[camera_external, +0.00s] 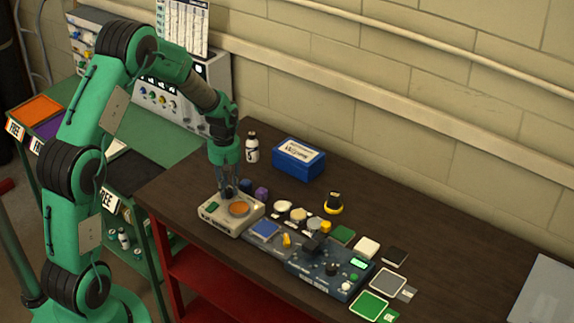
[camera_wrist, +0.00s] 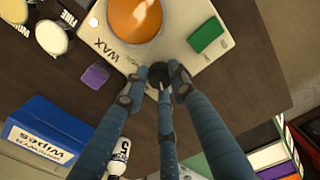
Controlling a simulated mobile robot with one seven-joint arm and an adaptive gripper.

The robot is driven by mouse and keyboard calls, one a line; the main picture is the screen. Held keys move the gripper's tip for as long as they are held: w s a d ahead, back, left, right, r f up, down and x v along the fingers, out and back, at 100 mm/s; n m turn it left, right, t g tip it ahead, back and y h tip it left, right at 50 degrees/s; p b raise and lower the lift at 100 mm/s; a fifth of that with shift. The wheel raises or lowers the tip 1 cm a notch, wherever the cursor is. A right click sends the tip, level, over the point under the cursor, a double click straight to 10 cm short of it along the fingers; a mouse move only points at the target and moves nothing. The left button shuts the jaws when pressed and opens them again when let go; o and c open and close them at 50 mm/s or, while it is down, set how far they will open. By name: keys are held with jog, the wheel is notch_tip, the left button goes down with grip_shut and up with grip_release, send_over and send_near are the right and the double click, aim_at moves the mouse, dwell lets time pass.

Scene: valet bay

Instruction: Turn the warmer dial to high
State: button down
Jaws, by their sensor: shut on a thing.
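The warmer (camera_external: 229,222) is a cream box marked WAX at the table's left end, with a round orange pot (camera_external: 239,208) and a green rectangle (camera_external: 212,207) on top. It also shows in the wrist view (camera_wrist: 183,55). Its dark round dial (camera_wrist: 158,72) is near the edge facing my gripper. My gripper (camera_external: 229,190) points down over the warmer's back corner. In the wrist view its blue-grey fingers (camera_wrist: 160,80) close around the dial, shut on it. The fingers partly hide the dial, and I cannot read its setting.
A blue wipes box (camera_external: 299,158) and a white bottle (camera_external: 252,147) stand behind. Small purple pieces (camera_external: 261,193) and several round tins (camera_external: 298,214) sit close by. A dark control box (camera_external: 330,268) and coloured pads are to the right.

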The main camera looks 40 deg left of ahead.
jog(key=shift+m, duration=0.4)
jog(key=m+p, duration=0.1)
jog(key=m, duration=0.9)
jog(key=shift+m, duration=0.4)
jog(key=m, duration=0.5)
jog(key=shift+p, duration=0.4)
jog(key=m, duration=0.6)
jog(key=shift+m, duration=0.3)
